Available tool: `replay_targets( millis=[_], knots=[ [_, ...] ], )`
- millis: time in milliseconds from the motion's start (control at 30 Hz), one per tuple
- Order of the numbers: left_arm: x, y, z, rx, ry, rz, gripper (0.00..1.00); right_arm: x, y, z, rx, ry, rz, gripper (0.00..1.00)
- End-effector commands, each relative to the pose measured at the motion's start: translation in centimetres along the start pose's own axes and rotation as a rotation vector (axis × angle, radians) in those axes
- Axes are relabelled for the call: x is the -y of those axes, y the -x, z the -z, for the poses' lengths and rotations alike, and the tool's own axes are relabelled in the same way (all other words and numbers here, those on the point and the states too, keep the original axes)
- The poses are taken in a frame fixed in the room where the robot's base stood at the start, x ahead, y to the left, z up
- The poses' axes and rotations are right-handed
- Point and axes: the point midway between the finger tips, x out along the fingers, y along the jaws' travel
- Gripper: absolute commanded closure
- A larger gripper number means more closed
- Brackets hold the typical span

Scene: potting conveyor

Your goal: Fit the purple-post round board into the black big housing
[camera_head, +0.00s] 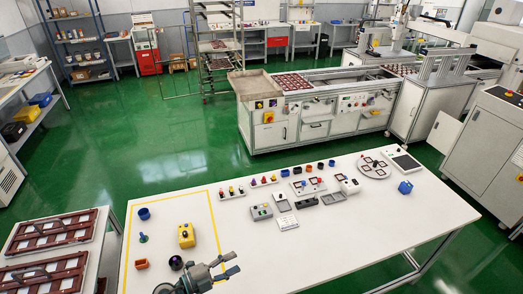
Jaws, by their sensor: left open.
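A dark round piece (176,262), likely the black big housing, stands on the white table inside the yellow outline. Its inside is too small to make out. My left gripper (233,266) is open and empty, at the right side of the outline's front part, to the right of the dark piece and apart from it. I cannot single out the purple-post round board for sure. Small pieces with coloured posts stand on two light strips, one at the left (232,193) and one further right (264,181). My right gripper is not in view.
Inside the outline are a blue ring (144,213), a green-topped post (143,238), a yellow box (186,235) and an orange square cup (141,264). The table's front right is clear.

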Motion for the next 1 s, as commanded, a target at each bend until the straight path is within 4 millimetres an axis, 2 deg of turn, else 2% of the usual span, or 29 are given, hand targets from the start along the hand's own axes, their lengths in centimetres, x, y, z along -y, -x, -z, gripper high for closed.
replay_targets(
  millis=[33,67,133,200,267,367,467,500,600,700,800,1000],
  knots=[
    [2.2,0.2,0.9,0.023,0.060,0.173,0.56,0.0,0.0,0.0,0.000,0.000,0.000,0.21],
    [3.6,0.7,0.8,0.053,0.097,0.274,0.56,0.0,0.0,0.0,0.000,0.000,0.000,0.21],
    [6.0,2.6,-0.1,0.158,0.205,0.486,0.56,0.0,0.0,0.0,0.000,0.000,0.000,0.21],
    [6.8,5.4,-2.0,0.307,0.333,0.652,0.56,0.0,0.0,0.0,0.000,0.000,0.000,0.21],
    [6.0,8.0,-4.0,0.463,0.457,0.751,0.56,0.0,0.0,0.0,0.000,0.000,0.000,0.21],
    [1.5,12.3,-6.6,0.755,0.689,0.811,0.56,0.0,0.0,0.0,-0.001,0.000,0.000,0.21],
    [-4.9,15.5,-7.1,1.021,0.911,0.743,0.56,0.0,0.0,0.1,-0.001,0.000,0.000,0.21],
    [-7.3,16.4,-6.7,1.104,0.985,0.694,0.56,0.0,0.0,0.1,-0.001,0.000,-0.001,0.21],
    [-12.1,17.9,-5.1,1.252,1.130,0.561,0.56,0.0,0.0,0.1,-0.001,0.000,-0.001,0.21],
    [-15.9,18.9,-2.9,1.352,1.241,0.421,0.56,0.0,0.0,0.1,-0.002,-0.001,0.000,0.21],
    [-18.9,19.6,-0.4,1.419,1.331,0.282,0.56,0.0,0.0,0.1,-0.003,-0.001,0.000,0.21],
    [-23.4,20.6,4.7,1.494,1.469,0.005,0.56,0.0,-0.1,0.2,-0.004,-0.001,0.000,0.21]
  ],
)
